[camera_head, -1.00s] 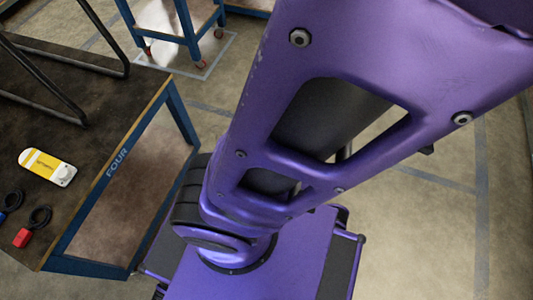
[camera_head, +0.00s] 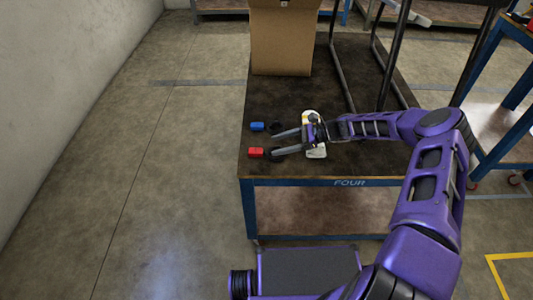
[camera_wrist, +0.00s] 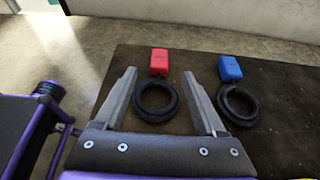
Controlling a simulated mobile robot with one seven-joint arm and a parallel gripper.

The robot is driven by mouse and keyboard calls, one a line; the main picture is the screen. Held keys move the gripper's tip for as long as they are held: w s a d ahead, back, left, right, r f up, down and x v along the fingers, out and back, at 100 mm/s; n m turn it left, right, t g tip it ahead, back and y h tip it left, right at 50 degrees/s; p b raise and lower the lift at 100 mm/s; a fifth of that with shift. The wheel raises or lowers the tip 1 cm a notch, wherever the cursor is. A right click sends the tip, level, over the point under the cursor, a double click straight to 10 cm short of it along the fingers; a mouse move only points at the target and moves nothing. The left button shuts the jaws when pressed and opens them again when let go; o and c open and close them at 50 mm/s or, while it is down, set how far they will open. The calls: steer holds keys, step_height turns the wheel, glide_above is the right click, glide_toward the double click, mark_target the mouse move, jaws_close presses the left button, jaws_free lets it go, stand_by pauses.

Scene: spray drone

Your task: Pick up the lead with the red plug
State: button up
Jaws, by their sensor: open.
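The red plug (camera_head: 256,153) lies near the left edge of the dark table top. In the wrist view, the red plug (camera_wrist: 159,62) lies just beyond my fingertips, with its coiled black cable (camera_wrist: 136,101) between the fingers as seen from above. My gripper (camera_head: 272,144) is open and empty over the table, its fingers pointing left; it also shows in the wrist view (camera_wrist: 159,73). I cannot tell its height above the coil. A second lead with a blue plug (camera_head: 257,127) lies behind it; in the wrist view the blue plug (camera_wrist: 230,69) is right, its coil (camera_wrist: 240,104) outside the right finger.
A yellow and white device (camera_head: 316,152) lies partly hidden under my gripper. A cardboard box (camera_head: 281,40) stands at the table's back, and black frame bars (camera_head: 388,65) rise on its right. Open floor (camera_head: 190,140) lies to the left of the table.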

mark_target(258, 150)
steer(key=x, duration=0.7)
steer(key=shift+f, duration=0.1)
jaws_close()
